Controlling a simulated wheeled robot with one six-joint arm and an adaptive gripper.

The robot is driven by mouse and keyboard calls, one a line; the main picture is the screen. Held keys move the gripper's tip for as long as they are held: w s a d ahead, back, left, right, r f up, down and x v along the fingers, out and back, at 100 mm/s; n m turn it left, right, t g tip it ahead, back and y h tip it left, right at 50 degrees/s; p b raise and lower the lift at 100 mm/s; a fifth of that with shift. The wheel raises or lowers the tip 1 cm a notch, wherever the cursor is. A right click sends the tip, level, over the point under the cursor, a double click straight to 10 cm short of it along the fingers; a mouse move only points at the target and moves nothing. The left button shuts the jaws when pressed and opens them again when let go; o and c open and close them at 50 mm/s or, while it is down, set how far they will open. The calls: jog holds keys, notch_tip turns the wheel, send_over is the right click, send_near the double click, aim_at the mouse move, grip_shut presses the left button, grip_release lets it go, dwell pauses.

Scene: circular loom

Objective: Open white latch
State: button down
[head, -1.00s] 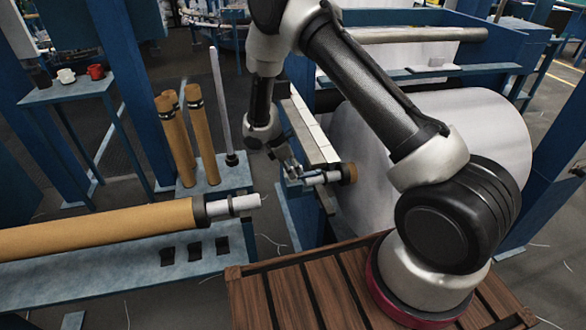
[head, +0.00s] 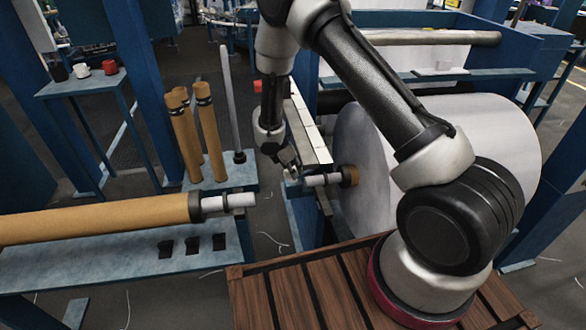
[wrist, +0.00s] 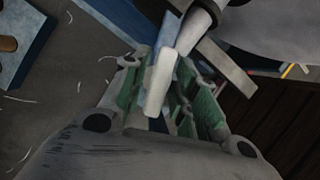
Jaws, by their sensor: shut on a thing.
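The white latch (wrist: 160,78) shows in the wrist view as a pale, rounded bar between the green-padded fingers. My gripper (wrist: 165,97) is shut on it. In the head view my gripper (head: 291,174) is at the blue frame's near end, just left of the pale shaft end (head: 320,180) of the large white roll. The latch is too small and too covered by the fingers to make out there. The shaft (wrist: 196,30) passes just above the latch in the wrist view.
The large white roll (head: 430,160) stands right of my gripper, partly behind my arm. A brown roll (head: 100,218) lies on a blue bench at left, with several upright brown tubes (head: 183,137) behind it. Cups (head: 82,71) stand on a small blue table.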

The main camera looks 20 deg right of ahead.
jog(key=c, duration=1.4)
grip_release()
jog(key=shift+v, duration=3.75)
